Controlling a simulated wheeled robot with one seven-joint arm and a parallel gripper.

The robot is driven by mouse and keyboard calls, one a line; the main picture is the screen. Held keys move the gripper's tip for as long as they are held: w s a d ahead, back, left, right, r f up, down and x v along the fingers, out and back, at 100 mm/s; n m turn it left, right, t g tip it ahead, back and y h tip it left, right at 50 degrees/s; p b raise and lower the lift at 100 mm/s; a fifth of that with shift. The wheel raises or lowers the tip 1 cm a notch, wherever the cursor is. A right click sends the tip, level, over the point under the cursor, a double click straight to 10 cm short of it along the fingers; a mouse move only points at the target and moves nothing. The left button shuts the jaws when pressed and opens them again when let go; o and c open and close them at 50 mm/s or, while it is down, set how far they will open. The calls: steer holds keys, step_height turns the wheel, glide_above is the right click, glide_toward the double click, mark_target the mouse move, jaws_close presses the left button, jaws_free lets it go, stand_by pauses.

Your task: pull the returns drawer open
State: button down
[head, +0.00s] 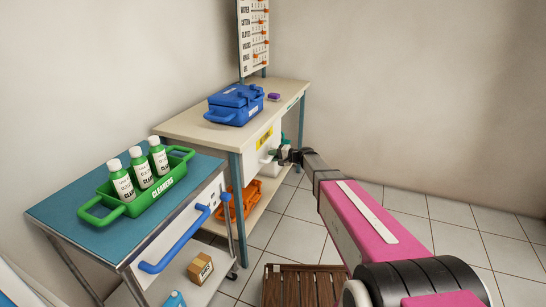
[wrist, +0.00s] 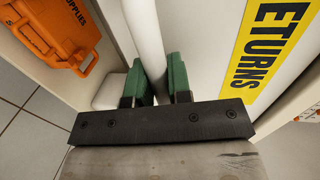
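The returns drawer shows as a white front (head: 251,161) with a yellow label (head: 265,138) under the bench top, and it looks about flush with the bench. In the wrist view the yellow label (wrist: 262,50) reads "ETURNS" in part. The white bar handle (wrist: 149,35) stands out from the drawer front. My gripper (wrist: 158,80) has its green fingers on both sides of this bar, and they look closed snugly on it. In the head view my gripper (head: 284,154) is at the drawer front, its fingers partly hidden by my wrist.
The bench (head: 190,124) carries a blue toolbox (head: 236,105) and a small purple item (head: 273,97). An orange supplies case (head: 242,201) sits on its lower shelf. A cart (head: 62,213) with a green bottle caddy (head: 163,187) stands front left. A brown slatted crate (head: 300,287) is on the floor.

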steer(key=f+v, duration=0.3)
steer(key=v, duration=1.1)
steer(key=d+f+v, duration=0.1)
steer(key=f+v, duration=0.2)
steer(key=v, duration=1.1)
steer(key=shift+s+d, duration=0.2)
steer(key=c, duration=1.1)
jaws_free()
steer(key=v, duration=1)
steer(key=shift+s+d+r, duration=0.1)
steer(key=shift+d, duration=0.3)
